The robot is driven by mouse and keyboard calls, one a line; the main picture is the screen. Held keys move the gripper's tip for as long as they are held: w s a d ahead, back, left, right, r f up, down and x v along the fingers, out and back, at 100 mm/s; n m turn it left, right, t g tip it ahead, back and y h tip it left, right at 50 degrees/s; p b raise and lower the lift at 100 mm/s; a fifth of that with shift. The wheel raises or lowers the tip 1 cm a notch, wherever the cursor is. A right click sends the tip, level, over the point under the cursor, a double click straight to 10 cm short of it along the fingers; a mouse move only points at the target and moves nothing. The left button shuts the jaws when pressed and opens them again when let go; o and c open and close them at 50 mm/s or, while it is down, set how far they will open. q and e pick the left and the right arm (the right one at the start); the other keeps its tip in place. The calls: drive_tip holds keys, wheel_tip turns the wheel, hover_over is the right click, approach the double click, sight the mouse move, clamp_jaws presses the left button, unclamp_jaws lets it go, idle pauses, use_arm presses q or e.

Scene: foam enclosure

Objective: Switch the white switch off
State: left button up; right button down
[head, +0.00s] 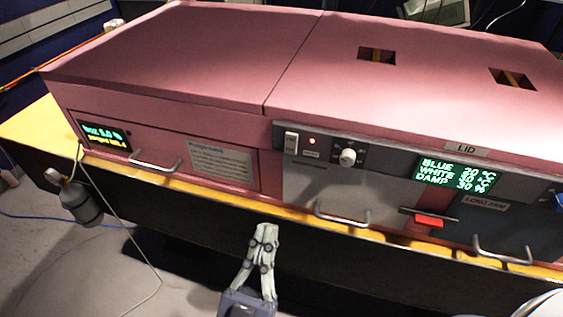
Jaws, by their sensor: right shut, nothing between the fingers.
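The white switch (291,142) is a small upright rocker at the left end of the grey control panel (385,168) on the front of the pink enclosure. A small red light (312,141) glows just right of it. Which way the rocker is tipped is too small to tell. My right gripper (265,229) is shut and empty, with its fingers pointing up the picture. It appears below the switch and a little to the left, in front of the enclosure and apart from it. My left gripper is not in view.
A round white knob (348,157) and a green text display (455,174) are on the panel. Metal handles (342,214) and a red latch (429,221) stick out below. A yellow ledge (290,209) runs along the front. A dark bottle (79,203) hangs at left.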

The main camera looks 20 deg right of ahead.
drive_tip(key=p, duration=0.4)
approach(293, 135)
wheel_tip(293, 135, up, 4)
drive_tip(key=w, duration=0.1)
drive_tip(key=w+d+f+b, duration=0.1)
drive_tip(key=w+d, duration=0.1)
drive_tip(key=shift+f+b, duration=0.25)
drive_tip(key=shift+b, duration=0.1)
drive_tip(key=shift+s, duration=0.1)
